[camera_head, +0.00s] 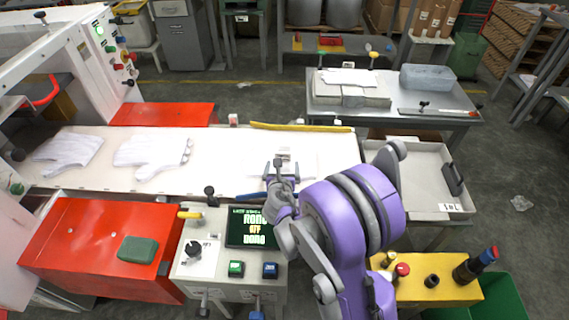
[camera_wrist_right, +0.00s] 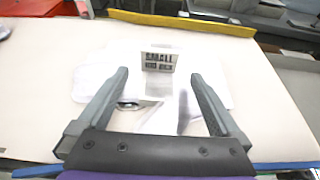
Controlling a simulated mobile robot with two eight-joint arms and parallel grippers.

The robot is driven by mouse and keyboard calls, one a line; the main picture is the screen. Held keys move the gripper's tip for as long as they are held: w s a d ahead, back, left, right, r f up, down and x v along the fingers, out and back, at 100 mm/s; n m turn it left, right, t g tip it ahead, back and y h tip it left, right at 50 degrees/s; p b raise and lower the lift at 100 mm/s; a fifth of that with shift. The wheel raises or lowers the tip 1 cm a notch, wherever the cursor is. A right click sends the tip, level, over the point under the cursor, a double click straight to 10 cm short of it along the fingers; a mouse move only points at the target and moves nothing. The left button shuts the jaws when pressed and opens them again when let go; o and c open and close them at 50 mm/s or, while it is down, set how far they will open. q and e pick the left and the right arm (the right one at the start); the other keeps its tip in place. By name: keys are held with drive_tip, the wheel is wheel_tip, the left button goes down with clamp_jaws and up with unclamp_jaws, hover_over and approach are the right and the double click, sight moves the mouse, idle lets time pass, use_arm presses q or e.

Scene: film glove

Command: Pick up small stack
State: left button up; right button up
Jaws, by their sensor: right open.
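The small stack is a low white pile (camera_wrist_right: 212,88) on the pale work surface, with a small upright block (camera_wrist_right: 158,60) whose label seems to read "SMALL" at it. In the head view the pile (camera_head: 308,166) is pale on pale and partly covered by my right gripper (camera_head: 284,168). In the right wrist view my right gripper (camera_wrist_right: 158,76) is open, with its fingers apart over the pile and the labelled block between and just beyond the tips. Nothing is held. I cannot tell the exact height of the fingers. My left gripper is out of view.
Two white gloves (camera_head: 152,152) lie to the left on the long surface (camera_head: 225,150). A yellow bar (camera_head: 300,127) runs along its back edge. A control panel with a screen (camera_head: 250,227) stands in front. A shallow tray (camera_head: 425,203) is at the right, with a grey table (camera_head: 440,98) behind.

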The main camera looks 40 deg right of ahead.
sight(283, 157)
drive_tip(key=x, duration=0.4)
drive_tip(key=shift+w+r, duration=0.15)
drive_tip(key=c, duration=1.4)
drive_tip(key=shift+r, duration=0.1)
drive_tip(key=shift+c, duration=0.2)
